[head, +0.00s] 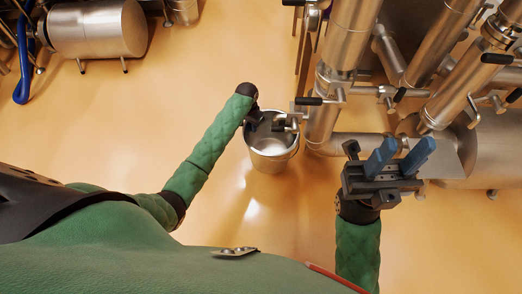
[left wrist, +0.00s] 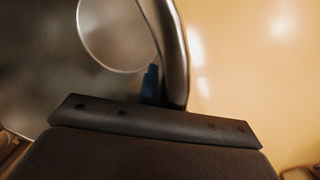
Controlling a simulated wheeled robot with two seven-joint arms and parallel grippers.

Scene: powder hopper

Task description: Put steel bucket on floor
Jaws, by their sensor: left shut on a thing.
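The steel bucket (head: 272,158) is upright, with its open top facing up, in the middle of the head view. My left gripper (head: 256,116) is at the bucket's upper left edge and is shut on it. In the left wrist view, the bucket's curved metal edge (left wrist: 167,40) runs down to a blue finger (left wrist: 150,84); the other finger is hidden. I cannot tell whether the bucket's base touches the floor. My right gripper (head: 399,158) is empty, its two blue fingers apart, to the right of the bucket.
Steel pipes and valves with black handles (head: 310,101) stand close to the right of the bucket. A horizontal steel tank (head: 98,30) is at the upper left. The orange floor (head: 130,125) is clear left of and below the bucket.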

